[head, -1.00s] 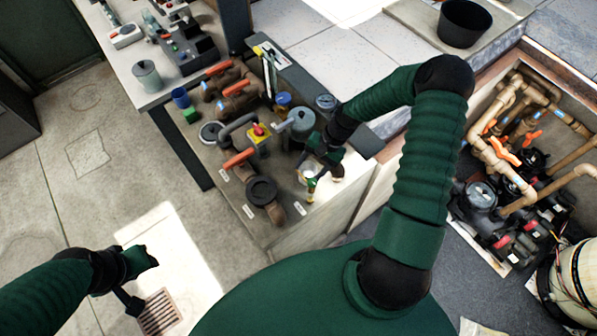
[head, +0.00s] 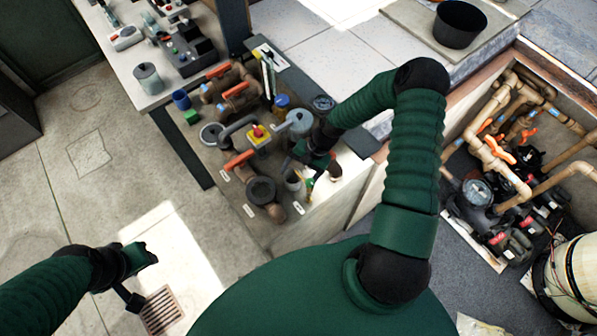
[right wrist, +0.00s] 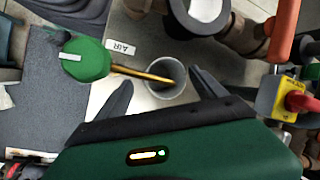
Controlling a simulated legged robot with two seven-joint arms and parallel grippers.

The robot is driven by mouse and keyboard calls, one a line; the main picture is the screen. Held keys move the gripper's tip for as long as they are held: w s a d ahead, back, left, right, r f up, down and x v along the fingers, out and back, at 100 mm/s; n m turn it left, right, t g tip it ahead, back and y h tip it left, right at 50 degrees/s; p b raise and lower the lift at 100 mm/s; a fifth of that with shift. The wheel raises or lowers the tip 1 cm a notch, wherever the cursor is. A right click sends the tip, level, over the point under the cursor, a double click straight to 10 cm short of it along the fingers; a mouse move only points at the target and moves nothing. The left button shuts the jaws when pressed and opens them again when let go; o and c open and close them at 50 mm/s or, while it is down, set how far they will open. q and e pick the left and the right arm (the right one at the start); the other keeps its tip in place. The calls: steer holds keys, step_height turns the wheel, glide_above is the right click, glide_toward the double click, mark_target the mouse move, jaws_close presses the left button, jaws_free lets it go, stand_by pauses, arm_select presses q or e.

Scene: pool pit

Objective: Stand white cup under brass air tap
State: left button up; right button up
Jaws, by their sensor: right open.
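The white cup (right wrist: 165,78) stands on the panel by the AIR label, its mouth toward the camera. It looks grey in the head view (head: 293,181). In the right wrist view the brass spout (right wrist: 142,73) of the green-handled air tap (right wrist: 84,60) reaches across the cup's mouth. In the head view the tap (head: 310,185) is just right of the cup. My right gripper (right wrist: 162,93) is open, with the cup between and slightly beyond its fingertips; contact is not clear. It also shows in the head view (head: 303,163). My left gripper (head: 140,278) is over the floor, its jaws unclear.
Brown pipework with an orange handle (head: 239,159) and a yellow-red switch (head: 258,135) crowd the panel left of the cup. A black bucket (head: 460,24) stands on the ledge at the back right. The pit with pipes (head: 500,150) lies right.

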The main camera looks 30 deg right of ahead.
steer(key=shift+d+r, duration=0.1)
steer(key=shift+r, duration=0.2)
steer(key=b+v, duration=0.4)
steer(key=v, duration=0.7)
arm_select(q)
steer(key=shift+s+x, duration=0.2)
steer(key=shift+x, duration=0.65)
steer(key=shift+s+x, duration=0.2)
steer(key=shift+x, duration=0.65)
arm_select(e)
steer(key=s+a+r+n+t+h, duration=0.1)
steer(key=s+a+r+n+h, duration=0.3)
steer(key=s+a+r+n, duration=0.4)
steer(key=shift+a+r+n+t+h, duration=0.3)
steer(key=shift+a+r+n+h, duration=0.1)
steer(key=shift+a+n, duration=1.35)
